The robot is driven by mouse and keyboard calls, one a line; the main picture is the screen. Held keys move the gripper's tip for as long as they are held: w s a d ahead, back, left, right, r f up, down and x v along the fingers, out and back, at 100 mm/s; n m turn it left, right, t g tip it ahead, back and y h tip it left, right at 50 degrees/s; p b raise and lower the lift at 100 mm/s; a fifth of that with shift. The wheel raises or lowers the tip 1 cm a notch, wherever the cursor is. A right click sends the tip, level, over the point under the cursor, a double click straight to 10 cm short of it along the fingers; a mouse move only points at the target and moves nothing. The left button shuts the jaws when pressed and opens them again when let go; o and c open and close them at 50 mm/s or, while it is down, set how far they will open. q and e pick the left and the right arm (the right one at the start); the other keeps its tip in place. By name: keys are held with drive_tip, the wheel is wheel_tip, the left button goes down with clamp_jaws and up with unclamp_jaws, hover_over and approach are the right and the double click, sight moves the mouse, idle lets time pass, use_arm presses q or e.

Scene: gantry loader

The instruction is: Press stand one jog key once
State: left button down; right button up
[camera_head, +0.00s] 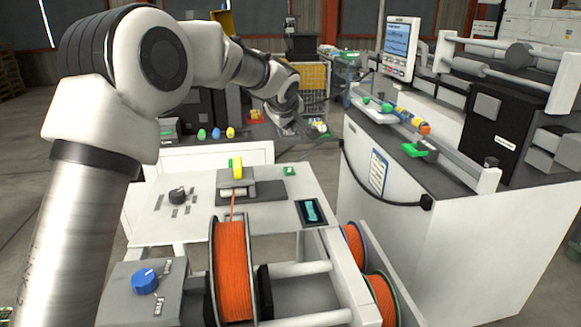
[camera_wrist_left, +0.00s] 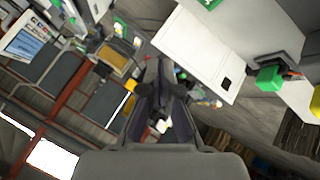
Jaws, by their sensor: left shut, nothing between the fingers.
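My left arm comes in from the left and reaches to the back. Its left gripper (camera_head: 297,125) is shut and empty, near small coloured parts at the far end of the white bench. In the left wrist view its closed fingers (camera_wrist_left: 160,88) point ahead with small coloured parts beyond them. I cannot tell which control is the stand one jog key. My right gripper is not in view.
Orange wire spools (camera_head: 232,270) and a blue knob (camera_head: 145,281) are in front. A white bench panel (camera_head: 150,210) with a black knob lies behind them. A white machine (camera_head: 430,235) with a screen (camera_head: 398,48) stands at the right. A yellow crate (camera_head: 305,80) is behind the gripper.

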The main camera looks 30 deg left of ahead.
sight(289, 171)
use_arm(q)
drive_tip(key=f, duration=0.1)
drive_tip(key=w+f+b, duration=0.1)
drive_tip(key=a+f, duration=0.1)
drive_tip(key=shift+w+a+f+b, duration=0.1)
drive_tip(key=shift+w+f+b, duration=0.1)
drive_tip(key=shift+f+b, duration=0.15)
drive_tip(key=f+b, duration=0.4)
drive_tip(key=f, duration=0.1)
drive_tip(key=shift+s+d+f, duration=0.2)
drive_tip(key=shift+s+f, duration=0.05)
drive_tip(key=shift+s, duration=0.1)
drive_tip(key=shift+w+f+b, duration=0.25)
drive_tip(key=shift+f+b, duration=0.15)
drive_tip(key=shift+b, duration=0.1)
drive_tip(key=shift+s+r, duration=0.25)
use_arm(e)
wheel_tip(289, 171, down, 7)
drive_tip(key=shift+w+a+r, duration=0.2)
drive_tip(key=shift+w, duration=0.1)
use_arm(q)
drive_tip(key=shift+w+f, duration=0.1)
drive_tip(key=shift+w, duration=0.05)
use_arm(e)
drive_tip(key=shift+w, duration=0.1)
use_arm(q)
drive_tip(key=shift+f+b, duration=0.4)
drive_tip(key=shift+b, duration=0.25)
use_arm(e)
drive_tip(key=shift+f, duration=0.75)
